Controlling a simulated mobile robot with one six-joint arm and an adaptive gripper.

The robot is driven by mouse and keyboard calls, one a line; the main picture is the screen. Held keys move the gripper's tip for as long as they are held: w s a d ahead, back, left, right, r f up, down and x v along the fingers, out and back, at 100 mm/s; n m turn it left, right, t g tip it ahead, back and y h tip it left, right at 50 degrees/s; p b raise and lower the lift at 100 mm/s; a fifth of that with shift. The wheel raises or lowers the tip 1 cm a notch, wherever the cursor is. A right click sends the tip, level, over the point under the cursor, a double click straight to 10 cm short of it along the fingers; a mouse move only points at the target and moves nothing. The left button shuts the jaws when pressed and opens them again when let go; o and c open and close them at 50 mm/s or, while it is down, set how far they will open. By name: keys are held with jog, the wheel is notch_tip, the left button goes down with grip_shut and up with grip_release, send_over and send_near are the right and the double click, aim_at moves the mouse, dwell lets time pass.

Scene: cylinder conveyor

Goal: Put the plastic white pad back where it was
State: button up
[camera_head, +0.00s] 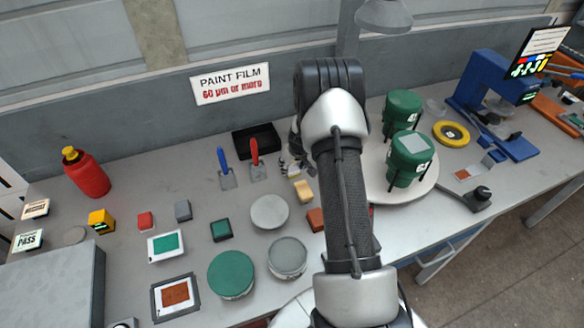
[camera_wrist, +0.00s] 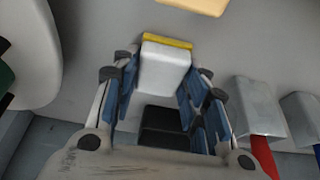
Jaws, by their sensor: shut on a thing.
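In the wrist view, a white pad with a yellow strip along one edge (camera_wrist: 164,66) sits between the fingers of my gripper (camera_wrist: 160,84). The fingers are shut on its two sides. In the head view my gripper (camera_head: 291,166) is largely hidden behind my arm, over the bench to the right of the red-handled scraper (camera_head: 255,161). The pad is too small and covered there to make out clearly. I cannot tell whether it touches the bench.
A tan block (camera_head: 303,191) lies close to my gripper, with a black tray (camera_head: 240,142) behind. A blue-handled scraper (camera_head: 224,170) lies further left. On the right, green containers (camera_head: 408,160) stand on a round platform (camera_head: 376,196). A grey disc (camera_head: 269,212) lies in front.

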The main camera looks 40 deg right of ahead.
jog(key=shift+r, duration=0.1)
jog(key=shift+f, duration=0.25)
jog(key=o, duration=1.1)
jog(key=shift+r, duration=0.15)
